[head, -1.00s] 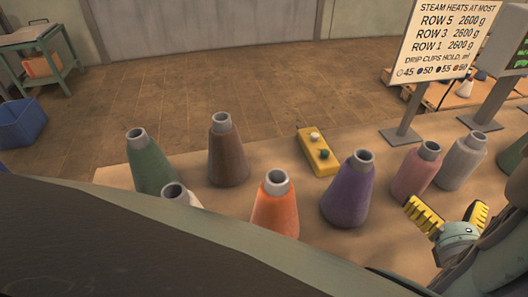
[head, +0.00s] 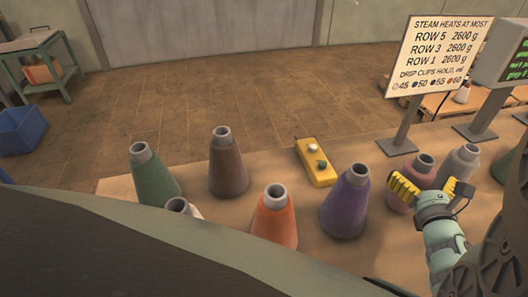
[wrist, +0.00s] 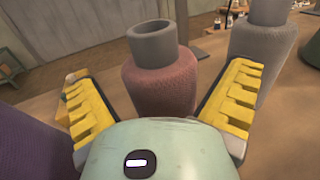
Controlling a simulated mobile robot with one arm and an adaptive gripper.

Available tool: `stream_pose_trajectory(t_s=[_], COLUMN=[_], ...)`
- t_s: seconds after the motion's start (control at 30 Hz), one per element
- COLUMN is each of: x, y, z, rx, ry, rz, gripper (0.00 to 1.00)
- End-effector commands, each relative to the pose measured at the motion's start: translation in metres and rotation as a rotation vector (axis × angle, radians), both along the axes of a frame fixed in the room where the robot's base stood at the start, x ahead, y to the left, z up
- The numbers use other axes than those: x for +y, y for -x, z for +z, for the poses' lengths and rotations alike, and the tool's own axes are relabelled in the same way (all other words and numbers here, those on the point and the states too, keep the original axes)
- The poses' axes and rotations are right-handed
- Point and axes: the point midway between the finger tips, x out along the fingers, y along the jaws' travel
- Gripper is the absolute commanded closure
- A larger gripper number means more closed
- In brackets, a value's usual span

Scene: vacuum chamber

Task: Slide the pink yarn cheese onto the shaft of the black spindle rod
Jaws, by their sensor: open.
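The pink yarn cheese (head: 402,194) stands upright on the table with its grey core pointing up. In the head view my gripper partly covers it. In the wrist view the pink yarn cheese (wrist: 158,80) stands straight ahead, between the two yellow fingers. My gripper (head: 431,186) is open, and in the wrist view the open fingers (wrist: 160,100) lie on either side of the cheese's near side. I cannot tell whether either finger touches it. The black spindle rod is not seen in these frames.
A grey cheese (head: 460,166) stands close to the right of the pink one, and a purple cheese (head: 345,205) to its left. Orange (head: 274,220), brown (head: 228,170) and green (head: 154,178) cheeses stand farther left. A yellow button box (head: 316,165) and a sign (head: 440,55) stand behind.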

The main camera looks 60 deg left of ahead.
Motion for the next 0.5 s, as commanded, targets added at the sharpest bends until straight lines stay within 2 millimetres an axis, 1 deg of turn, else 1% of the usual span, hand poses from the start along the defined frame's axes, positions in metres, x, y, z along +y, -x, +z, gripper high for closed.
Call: stream_pose_trajectory(t_s=[0.03, 0.13, 0.47, 0.5], x=[0.0066, 0.0123, 0.0146, 0.0146], y=[-0.0044, -0.0088, -0.0111, -0.0110], z=[0.0037, 0.0022, 0.0000, 0.0000], rx=[-0.003, -0.002, -0.001, -0.001], ry=[-0.003, -0.001, 0.001, 0.001], rz=[0.005, 0.006, 0.004, 0.004], gripper=[0.00, 0.00, 0.00, 0.04])
